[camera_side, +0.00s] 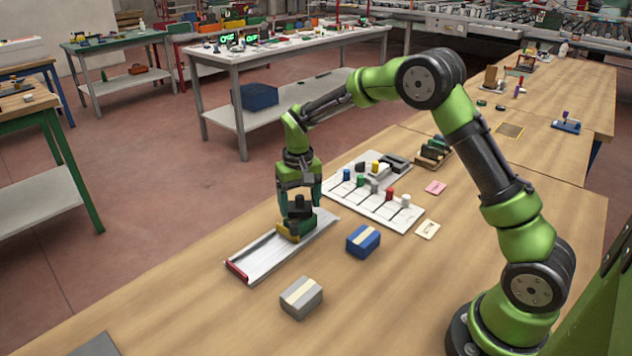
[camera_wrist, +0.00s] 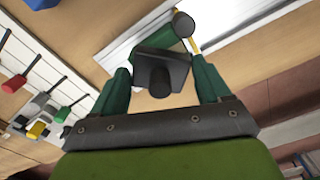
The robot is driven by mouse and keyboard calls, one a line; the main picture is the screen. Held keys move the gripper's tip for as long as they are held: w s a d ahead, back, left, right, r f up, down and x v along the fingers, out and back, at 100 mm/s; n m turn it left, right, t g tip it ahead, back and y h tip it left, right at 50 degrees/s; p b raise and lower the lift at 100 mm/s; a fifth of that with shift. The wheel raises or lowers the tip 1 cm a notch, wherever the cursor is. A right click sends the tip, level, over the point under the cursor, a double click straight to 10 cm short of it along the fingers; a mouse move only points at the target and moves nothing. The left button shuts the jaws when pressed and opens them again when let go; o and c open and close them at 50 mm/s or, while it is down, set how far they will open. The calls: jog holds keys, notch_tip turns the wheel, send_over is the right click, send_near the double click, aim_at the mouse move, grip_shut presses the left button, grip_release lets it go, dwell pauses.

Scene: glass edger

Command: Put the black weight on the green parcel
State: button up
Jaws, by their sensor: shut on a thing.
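My gripper (camera_side: 299,208) is over the pale channel (camera_side: 262,256), its fingers shut on the black weight (camera_side: 300,204). In the wrist view the weight (camera_wrist: 160,66) is a dark square block with a round knob, between the fingers of my gripper (camera_wrist: 163,84). The green parcel (camera_wrist: 150,42) shows partly behind the weight there, and the weight hides much of it. In the side view the fingers and weight cover most of the parcel's place. I cannot tell whether the weight touches the parcel.
A yellow part (camera_side: 287,230) sits by the fingers on the channel, which has a red end (camera_side: 237,270). A blue parcel (camera_side: 363,241) and a grey parcel (camera_side: 301,298) lie to its right. A white board (camera_side: 375,207) with coloured pegs stands behind.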

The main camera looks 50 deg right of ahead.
jog(key=shift+f, duration=0.45)
jog(key=shift+f, duration=0.15)
jog(key=o, duration=1.4)
